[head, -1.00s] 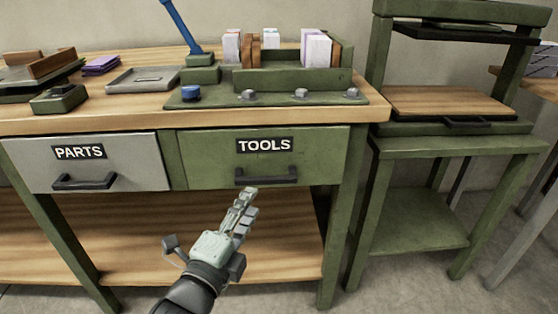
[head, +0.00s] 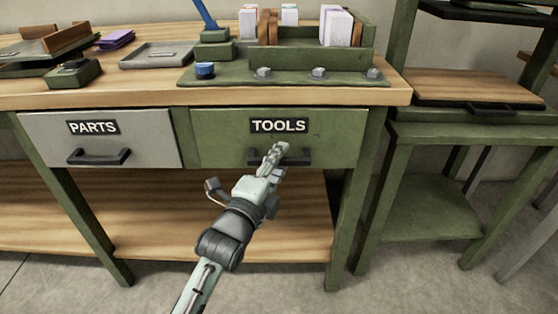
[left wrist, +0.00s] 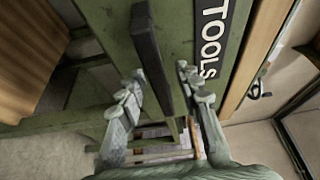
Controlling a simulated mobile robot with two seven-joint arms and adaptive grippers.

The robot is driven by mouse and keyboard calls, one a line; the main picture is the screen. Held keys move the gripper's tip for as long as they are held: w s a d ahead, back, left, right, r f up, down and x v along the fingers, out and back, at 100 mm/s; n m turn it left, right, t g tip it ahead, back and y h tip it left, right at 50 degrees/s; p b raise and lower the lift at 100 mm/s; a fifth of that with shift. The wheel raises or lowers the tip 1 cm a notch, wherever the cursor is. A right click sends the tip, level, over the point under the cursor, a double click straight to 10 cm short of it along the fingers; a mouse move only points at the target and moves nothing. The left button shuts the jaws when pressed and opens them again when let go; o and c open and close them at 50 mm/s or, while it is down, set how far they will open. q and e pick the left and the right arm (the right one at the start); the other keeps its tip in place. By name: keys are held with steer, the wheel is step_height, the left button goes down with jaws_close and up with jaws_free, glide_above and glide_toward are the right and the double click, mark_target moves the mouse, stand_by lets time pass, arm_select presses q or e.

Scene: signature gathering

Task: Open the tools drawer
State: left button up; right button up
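The green tools drawer (head: 222,135) is shut in the bench front, under a black label reading TOOLS. Its dark bar handle (head: 298,157) is partly hidden behind my left gripper (head: 274,152), whose fingertips overlap the handle's left half. In the left wrist view, the handle (left wrist: 157,60) runs between the two spread fingers of the left gripper (left wrist: 158,82). Gaps show on both sides of the bar, so the gripper is open and not closed on it. The drawer front (left wrist: 178,20) fills the space behind. My right gripper is in neither view.
A grey parts drawer (head: 60,148) with its own dark handle is to the left. The wooden benchtop (head: 140,94) above carries a green rack (head: 300,58) and a grey tray (head: 160,54). A lower wooden shelf (head: 160,215) lies below. A green stand (head: 425,205) is at the right.

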arm_select(q)
jaws_close()
stand_by(0.5)
